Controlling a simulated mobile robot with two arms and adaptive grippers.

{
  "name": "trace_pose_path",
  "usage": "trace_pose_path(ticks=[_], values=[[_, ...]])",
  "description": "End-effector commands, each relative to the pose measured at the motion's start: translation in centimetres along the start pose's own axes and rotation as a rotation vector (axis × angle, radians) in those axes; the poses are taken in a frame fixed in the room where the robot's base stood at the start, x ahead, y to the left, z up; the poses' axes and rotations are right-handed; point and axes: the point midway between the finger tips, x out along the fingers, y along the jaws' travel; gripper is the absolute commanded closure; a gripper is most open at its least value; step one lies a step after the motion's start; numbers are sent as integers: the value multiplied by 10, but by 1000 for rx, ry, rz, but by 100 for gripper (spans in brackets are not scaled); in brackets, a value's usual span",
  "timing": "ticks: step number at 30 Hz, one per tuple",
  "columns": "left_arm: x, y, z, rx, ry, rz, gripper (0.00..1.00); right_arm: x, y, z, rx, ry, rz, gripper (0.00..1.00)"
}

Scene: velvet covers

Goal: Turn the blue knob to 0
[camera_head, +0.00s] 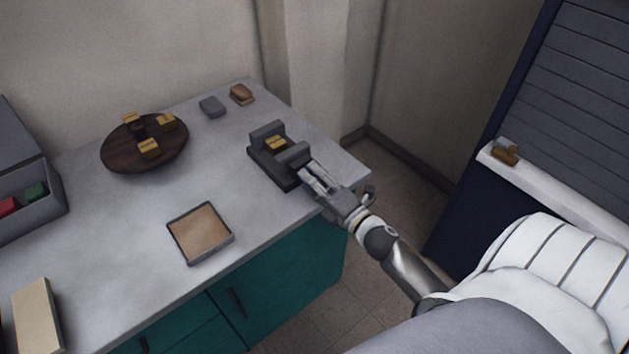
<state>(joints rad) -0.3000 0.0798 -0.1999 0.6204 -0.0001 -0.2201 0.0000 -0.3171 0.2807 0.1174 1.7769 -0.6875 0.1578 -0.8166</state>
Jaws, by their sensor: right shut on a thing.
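A dark grey block-like fixture (264,168) with two raised blocks and a small gold piece (276,143) between them sits at the right end of the countertop. My right gripper (310,172) reaches in from the lower right and is shut at the near right end of this fixture. What it holds is hidden between and behind the fingers. I cannot make out a blue knob or any 0 mark. My left gripper is not in view.
The grey countertop (110,232) also holds a round dark wooden board (117,155) with gold-topped pieces, a shallow square tray (201,233), an open grey box (40,212), a beige block (36,315) and two small blocks at the back. A shuttered cabinet (570,90) stands right.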

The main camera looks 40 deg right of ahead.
Motion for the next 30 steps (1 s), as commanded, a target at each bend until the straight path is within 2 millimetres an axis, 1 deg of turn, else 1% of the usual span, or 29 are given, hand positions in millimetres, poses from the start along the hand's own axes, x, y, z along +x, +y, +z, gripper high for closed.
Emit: trace_pose_path(ticks=[9, 24, 25, 29, 30], values=[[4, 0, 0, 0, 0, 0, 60, 0, -1, -1, -102, 1, -2, 82], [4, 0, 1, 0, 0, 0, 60, 0, -2, -1, -117, 2, -3, 82], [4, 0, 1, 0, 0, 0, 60, 0, -2, -1, -117, 2, -3, 54], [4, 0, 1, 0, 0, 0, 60, 0, -2, -1, -116, 2, -3, 38], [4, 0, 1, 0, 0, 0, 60, 0, -2, -1, -116, 2, -3, 36]])
